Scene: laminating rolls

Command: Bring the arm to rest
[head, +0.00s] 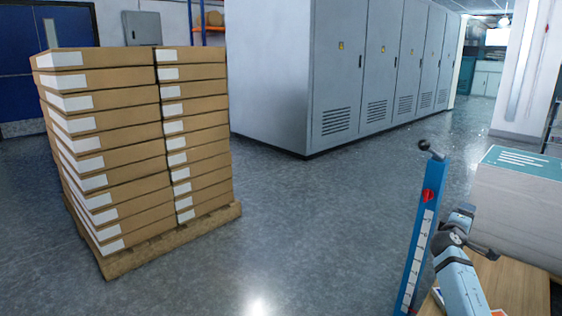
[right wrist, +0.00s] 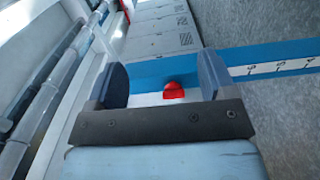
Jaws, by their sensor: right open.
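My right gripper (head: 472,232) is at the lower right of the head view, beside a tall blue bar with a printed scale (head: 419,240). In the right wrist view its two dark fingers (right wrist: 163,80) stand wide apart. The blue bar (right wrist: 260,57) crosses beyond them, and a red piece on it (right wrist: 173,90) shows between the fingers. No object is seen gripped; the gap between the fingers and the bar is hard to judge. My left gripper is not in view.
A wooden table (head: 515,287) at the lower right carries a white stack with a green top sheet (head: 520,205). A pallet (head: 170,243) of stacked cartons (head: 120,150) stands left. Grey cabinets (head: 345,85) line the back. The floor (head: 300,220) between is clear.

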